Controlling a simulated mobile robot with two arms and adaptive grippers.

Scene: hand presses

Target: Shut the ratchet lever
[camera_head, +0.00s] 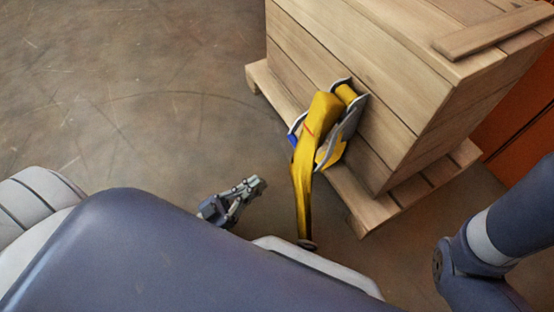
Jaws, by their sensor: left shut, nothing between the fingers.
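The ratchet lever (320,113) is yellow, with grey metal side plates and a small blue part. It is mounted on the side of a wooden crate (381,88) and stands out from it. A yellow strap (303,200) runs down from it toward my base, and its lower end is near my base's edge. My left gripper (255,185) is shut and empty. It is to the left of the strap and below the lever in the picture, apart from both. My right gripper is out of view; only part of my right arm shows at the lower right.
The crate rests on a wooden pallet base (374,215) that sticks out at the bottom. An orange-red surface (517,113) is behind it at the right. The concrete floor (130,90) is clear at the left and upper left.

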